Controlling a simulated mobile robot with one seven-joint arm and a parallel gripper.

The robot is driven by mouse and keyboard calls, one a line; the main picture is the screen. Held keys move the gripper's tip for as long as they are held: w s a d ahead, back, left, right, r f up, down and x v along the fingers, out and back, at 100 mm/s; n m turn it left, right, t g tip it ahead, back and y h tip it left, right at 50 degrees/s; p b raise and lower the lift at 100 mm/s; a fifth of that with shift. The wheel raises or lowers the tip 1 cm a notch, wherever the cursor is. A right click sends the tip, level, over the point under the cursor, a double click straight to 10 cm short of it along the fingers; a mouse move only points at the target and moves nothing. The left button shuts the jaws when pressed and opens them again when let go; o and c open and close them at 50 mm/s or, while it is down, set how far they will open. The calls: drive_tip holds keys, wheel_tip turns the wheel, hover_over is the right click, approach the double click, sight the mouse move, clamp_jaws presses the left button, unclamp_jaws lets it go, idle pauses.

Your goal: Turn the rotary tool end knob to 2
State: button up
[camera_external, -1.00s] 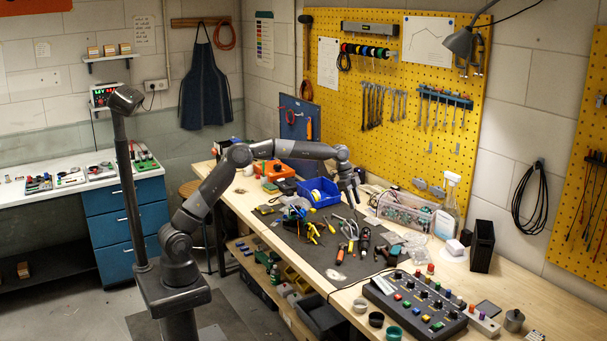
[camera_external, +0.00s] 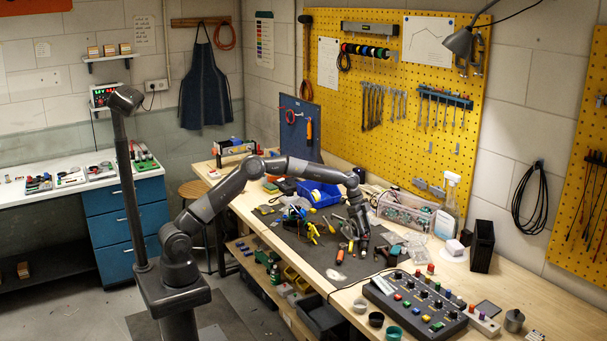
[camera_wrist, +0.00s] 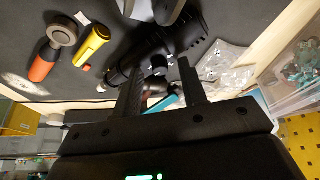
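The rotary tool (camera_wrist: 150,50) looks like a long black body lying on the dark mat in the wrist view, running from lower left to upper right. Its end knob and any number marks cannot be made out. My gripper (camera_wrist: 161,70) has its two fingers apart, with nothing seen held between them. The fingers overlap the near side of the tool in this view; I cannot tell whether they touch it. In the external view my gripper (camera_external: 360,230) points down over the right part of the mat and hides most of the tool.
On the mat (camera_external: 335,268), an orange-handled tool (camera_wrist: 48,58) and a yellow one (camera_wrist: 92,44) lie beside the rotary tool. A clear plastic bag (camera_wrist: 222,65) lies on its other side. A control box (camera_external: 415,305) with coloured knobs stands in front, and a blue bin (camera_external: 318,194) behind.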

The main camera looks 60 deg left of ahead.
clamp_jaws()
idle(0.5)
drive_tip(key=shift+n, duration=0.3)
drive_tip(key=n, duration=0.2)
drive_tip(key=n+t, duration=0.1)
drive_tip(key=n+t+y, duration=0.1)
drive_tip(key=n, duration=0.1)
drive_tip(key=shift+s+d+n, duration=0.25)
drive_tip(key=shift+d+n, duration=0.05)
drive_tip(key=n+y, duration=0.1)
drive_tip(key=n, duration=0.1)
drive_tip(key=n+y, duration=0.1)
drive_tip(key=n, duration=0.2)
drive_tip(key=shift+d+t, duration=0.15)
drive_tip(key=shift+t, duration=0.25)
drive_tip(key=shift+n, duration=0.4)
